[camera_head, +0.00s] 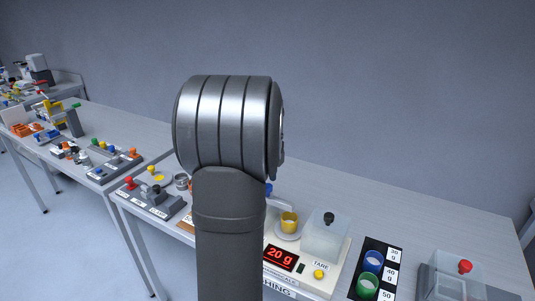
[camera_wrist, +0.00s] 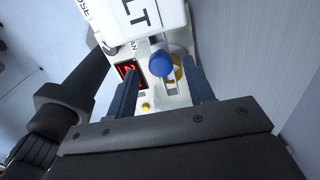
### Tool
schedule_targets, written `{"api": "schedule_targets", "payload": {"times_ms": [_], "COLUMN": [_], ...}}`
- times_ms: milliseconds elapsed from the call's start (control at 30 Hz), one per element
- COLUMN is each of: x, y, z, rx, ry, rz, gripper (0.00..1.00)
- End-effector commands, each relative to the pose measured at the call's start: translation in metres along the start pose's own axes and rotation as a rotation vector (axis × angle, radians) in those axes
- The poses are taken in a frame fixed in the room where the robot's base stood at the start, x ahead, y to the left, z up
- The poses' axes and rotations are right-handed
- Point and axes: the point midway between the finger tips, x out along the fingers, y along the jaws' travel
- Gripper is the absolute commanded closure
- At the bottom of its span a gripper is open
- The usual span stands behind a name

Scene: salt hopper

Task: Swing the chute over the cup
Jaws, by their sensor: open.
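In the wrist view, my gripper (camera_wrist: 160,82) is open, its two dark fingers on either side of a blue knob (camera_wrist: 161,64) with gaps showing. The knob sits on a narrow grey chute (camera_wrist: 170,88) beside the white hopper (camera_wrist: 140,18), which bears black letters. The yellow cup (camera_wrist: 179,73) shows partly behind the knob and chute; I cannot tell how far the chute overlaps it. In the head view, the yellow cup (camera_head: 289,222) stands on the scale's round pan. My arm hides the gripper and most of the hopper there.
The scale's red display (camera_head: 281,258) reads 20 g. A clear box (camera_head: 325,238) with a black knob stands right of the cup. Other small devices stand left of my arm.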

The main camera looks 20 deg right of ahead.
Motion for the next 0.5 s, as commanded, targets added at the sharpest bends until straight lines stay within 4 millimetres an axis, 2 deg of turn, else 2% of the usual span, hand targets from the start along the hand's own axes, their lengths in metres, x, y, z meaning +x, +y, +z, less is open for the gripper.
{"api": "schedule_targets", "payload": {"times_ms": [500], "x": [-0.121], "y": [-0.001], "z": [0.000], "rx": [0.000], "ry": [-0.002], "rz": [-0.004], "gripper": [0.52]}}
